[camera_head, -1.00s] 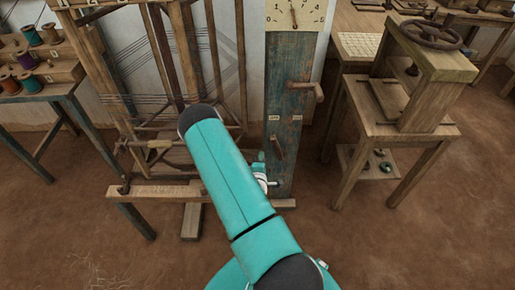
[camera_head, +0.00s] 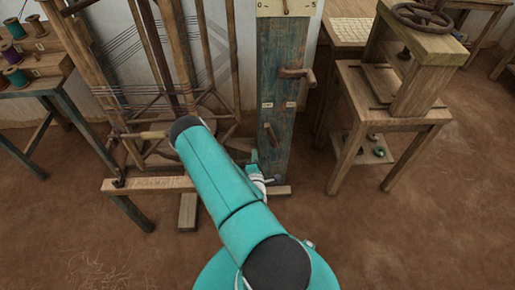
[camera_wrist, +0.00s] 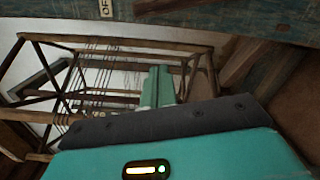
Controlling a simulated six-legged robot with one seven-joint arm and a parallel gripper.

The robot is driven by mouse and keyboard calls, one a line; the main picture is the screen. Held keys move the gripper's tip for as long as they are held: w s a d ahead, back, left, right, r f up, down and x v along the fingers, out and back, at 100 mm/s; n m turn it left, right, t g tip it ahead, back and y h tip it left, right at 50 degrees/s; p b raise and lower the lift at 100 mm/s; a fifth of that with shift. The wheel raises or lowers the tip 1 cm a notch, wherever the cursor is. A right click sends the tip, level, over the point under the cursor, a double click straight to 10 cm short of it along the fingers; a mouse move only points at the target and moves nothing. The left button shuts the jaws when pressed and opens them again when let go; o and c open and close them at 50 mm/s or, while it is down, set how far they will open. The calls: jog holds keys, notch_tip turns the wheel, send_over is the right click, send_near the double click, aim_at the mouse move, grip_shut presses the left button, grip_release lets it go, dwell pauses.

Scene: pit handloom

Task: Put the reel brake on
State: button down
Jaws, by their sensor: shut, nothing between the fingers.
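I take this lever to be the reel brake. My gripper (camera_head: 254,166) is low, close to the post's left edge and below the lever, partly hidden by my arm. In the wrist view my gripper (camera_wrist: 158,86) has its fingers together and empty. I cannot tell whether it touches the post.
A crank handle (camera_head: 297,76) sticks out higher on the post. A wooden reel frame with threads (camera_head: 140,85) stands left of it, over a low beam (camera_head: 150,184). A wooden press stand (camera_head: 393,115) is at right. The floor in front is clear.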

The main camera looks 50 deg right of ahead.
jog(key=w+d+r, duration=0.1)
jog(key=w+d, duration=0.2)
jog(key=d, duration=0.6)
jog(key=shift+w+d+r, duration=0.15)
jog(key=shift+w+d, duration=0.1)
jog(key=shift+d, duration=0.1)
jog(key=s+d+r+m, duration=0.1)
jog(key=s+d+m, duration=0.4)
jog(key=s+d, duration=0.1)
jog(key=shift+s+d+r+m, duration=0.25)
jog(key=shift+s+d+m, duration=0.05)
jog(key=shift+s, duration=0.5)
jog(key=shift+s+d, duration=0.1)
jog(key=shift+d, duration=0.05)
